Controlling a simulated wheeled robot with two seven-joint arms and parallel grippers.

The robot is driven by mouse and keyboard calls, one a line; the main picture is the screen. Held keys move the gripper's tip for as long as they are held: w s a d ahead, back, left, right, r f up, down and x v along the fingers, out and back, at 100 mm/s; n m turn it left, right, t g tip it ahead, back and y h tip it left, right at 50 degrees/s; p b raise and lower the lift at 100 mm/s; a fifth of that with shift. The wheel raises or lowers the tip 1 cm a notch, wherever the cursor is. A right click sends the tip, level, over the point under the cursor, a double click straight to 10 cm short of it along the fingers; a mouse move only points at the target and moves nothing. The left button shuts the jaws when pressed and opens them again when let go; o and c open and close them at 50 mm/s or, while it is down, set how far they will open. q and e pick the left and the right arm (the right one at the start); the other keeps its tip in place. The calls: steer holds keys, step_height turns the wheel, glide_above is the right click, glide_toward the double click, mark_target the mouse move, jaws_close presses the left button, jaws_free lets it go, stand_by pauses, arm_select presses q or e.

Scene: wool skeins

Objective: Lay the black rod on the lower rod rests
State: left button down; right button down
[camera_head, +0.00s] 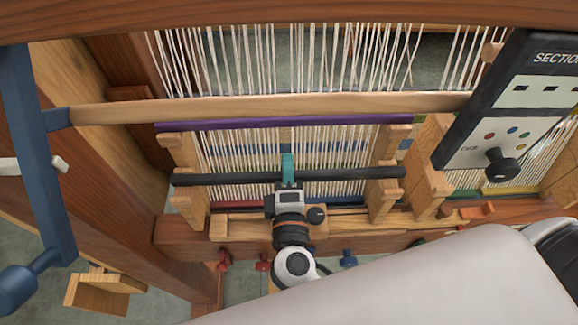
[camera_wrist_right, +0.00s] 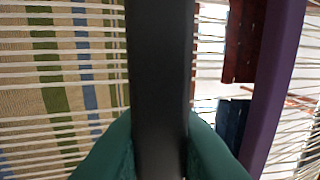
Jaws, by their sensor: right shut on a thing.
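The black rod (camera_head: 235,179) runs level across the loom in the head view. My right gripper (camera_head: 288,170), with teal fingers, is shut on it near its middle. In the right wrist view the black rod (camera_wrist_right: 160,80) passes between the two teal fingertips (camera_wrist_right: 160,145). Its ends overlap the stepped wooden rod rests at left (camera_head: 187,152) and right (camera_head: 386,155). I cannot tell whether it touches their lower steps or hangs above them. A purple rod (camera_head: 300,121) lies higher up along the rests and also shows in the wrist view (camera_wrist_right: 272,90). My left gripper is out of view.
A pale wooden beam (camera_head: 270,108) crosses above the rods. Many white warp threads (camera_head: 235,150) run behind the black rod. A dark control panel (camera_head: 512,95) with a black knob stands at the right. A blue crank (camera_head: 45,170) stands at the left.

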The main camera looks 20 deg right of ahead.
steer(key=shift+s+a, duration=0.15)
steer(key=shift+s, duration=0.05)
steer(key=shift+s+a, duration=0.2)
steer(key=shift+s, duration=0.1)
steer(key=shift+s+b, duration=0.1)
steer(key=shift+b, duration=0.2)
steer(key=c, duration=1.5)
jaws_free()
steer(key=shift+o, duration=0.9)
steer(key=shift+w+d, duration=0.1)
steer(key=shift+w, duration=0.15)
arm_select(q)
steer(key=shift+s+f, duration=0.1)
arm_select(e)
steer(key=shift+s, duration=0.1)
